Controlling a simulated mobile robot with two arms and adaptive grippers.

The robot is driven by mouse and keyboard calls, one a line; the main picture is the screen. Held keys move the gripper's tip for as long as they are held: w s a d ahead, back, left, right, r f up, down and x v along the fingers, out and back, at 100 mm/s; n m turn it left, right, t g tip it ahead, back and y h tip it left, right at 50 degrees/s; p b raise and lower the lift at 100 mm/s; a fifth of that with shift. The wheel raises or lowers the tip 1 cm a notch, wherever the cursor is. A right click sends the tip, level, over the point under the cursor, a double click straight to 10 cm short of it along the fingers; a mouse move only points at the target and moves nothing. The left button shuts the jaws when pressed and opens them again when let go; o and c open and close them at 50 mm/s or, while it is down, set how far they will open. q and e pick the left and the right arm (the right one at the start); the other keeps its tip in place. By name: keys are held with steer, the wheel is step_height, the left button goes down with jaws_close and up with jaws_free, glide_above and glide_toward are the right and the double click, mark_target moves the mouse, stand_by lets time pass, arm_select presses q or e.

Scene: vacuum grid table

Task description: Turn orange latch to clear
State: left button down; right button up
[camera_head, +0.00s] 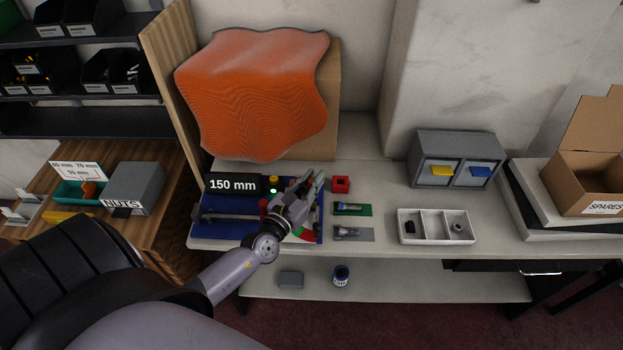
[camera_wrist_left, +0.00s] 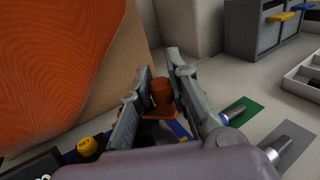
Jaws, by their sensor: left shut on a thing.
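My left gripper (camera_head: 313,184) reaches over the right end of the blue board (camera_head: 225,232) on the table. In the left wrist view its two fingers (camera_wrist_left: 160,80) are closed around the orange latch (camera_wrist_left: 161,94), one on each side. The latch has an upright round knob above a flat orange base. In the head view the gripper hides the latch. A black display (camera_head: 233,184) reading "150 mm" stands at the back of the board. Beside it are a yellow knob (camera_head: 273,179) and a small green light. My right gripper is not in view.
An orange cloth-like sheet (camera_head: 255,90) stands behind the board. To the right are a red block (camera_head: 341,185), metal parts on green and grey pads, a white divided tray (camera_head: 435,227) and a grey drawer unit (camera_head: 455,158). Bare table lies between the pads and tray.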

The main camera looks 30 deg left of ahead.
arm_select(q)
steer(key=w+n+g+y, duration=0.1)
steer(key=n+y, duration=0.1)
steer(key=y, duration=0.2)
steer(key=w+n+g+y, duration=0.1)
steer(key=n+g+y, duration=0.1)
steer(key=n+y, duration=0.1)
steer(key=w+n+g+y, duration=0.1)
steer(key=n+g+y, duration=0.1)
steer(key=n+y, duration=0.1)
steer(key=shift+w+a+y+p, duration=0.3)
steer(key=shift+w+y, duration=0.05)
steer(key=shift+y, duration=0.55)
steer(key=shift+n+g, duration=0.3)
steer(key=shift+g, duration=0.1)
steer(key=c, duration=1.5)
jaws_free()
